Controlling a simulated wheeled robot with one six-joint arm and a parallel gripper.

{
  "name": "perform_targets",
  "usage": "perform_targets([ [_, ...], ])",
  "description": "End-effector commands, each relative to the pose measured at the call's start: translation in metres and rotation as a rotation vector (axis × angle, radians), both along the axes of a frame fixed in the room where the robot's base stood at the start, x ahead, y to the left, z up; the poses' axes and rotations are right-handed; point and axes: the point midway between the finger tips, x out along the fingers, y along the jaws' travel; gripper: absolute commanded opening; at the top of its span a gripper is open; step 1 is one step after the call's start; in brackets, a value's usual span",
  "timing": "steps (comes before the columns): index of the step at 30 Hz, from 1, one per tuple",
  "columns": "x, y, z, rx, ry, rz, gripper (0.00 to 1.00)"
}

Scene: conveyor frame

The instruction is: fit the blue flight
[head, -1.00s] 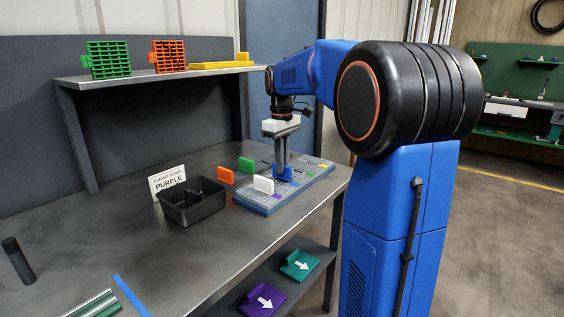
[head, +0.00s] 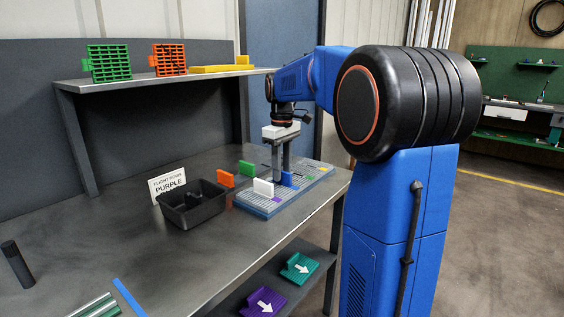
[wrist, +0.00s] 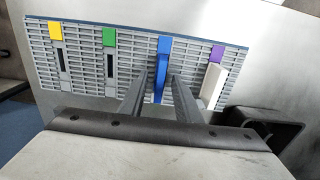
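The blue flight (head: 287,179) stands upright on the grey conveyor belt section (head: 262,207). In the wrist view the blue flight (wrist: 160,72) lies along the line of the blue mark, and its lower edge is hidden, so I cannot tell how deep it sits. My gripper (head: 281,176) is open above the belt. In the wrist view its fingers (wrist: 160,88) are on either side of the blue flight with gaps. A white flight (wrist: 212,85) stands at the purple mark (wrist: 217,53). Bare slots show below the green mark (wrist: 109,37) and yellow mark (wrist: 56,31).
An orange flight (head: 226,179) and a green flight (head: 247,167) stand behind the belt. A black bin (head: 192,213) and a "FLIGHT ROWS PURPLE" sign (head: 168,183) are left of it.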

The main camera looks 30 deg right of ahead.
Motion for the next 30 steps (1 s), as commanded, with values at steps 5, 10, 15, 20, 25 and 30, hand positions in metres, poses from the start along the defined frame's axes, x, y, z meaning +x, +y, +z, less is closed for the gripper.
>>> perform_targets([
  [5,0.001,0.0,0.016,-0.001,-0.003,0.0,0.3],
  [10,0.001,0.0,0.047,-0.001,-0.004,0.0,0.3],
  [15,0.001,0.0,0.08,-0.001,-0.003,0.0,0.3],
  [20,0.001,0.0,0.112,-0.001,-0.003,0.0,0.3],
  [25,0.001,0.0,0.143,-0.001,-0.003,0.0,0.3],
  [30,0.001,0.0,0.164,-0.001,-0.001,0.0,0.3],
])
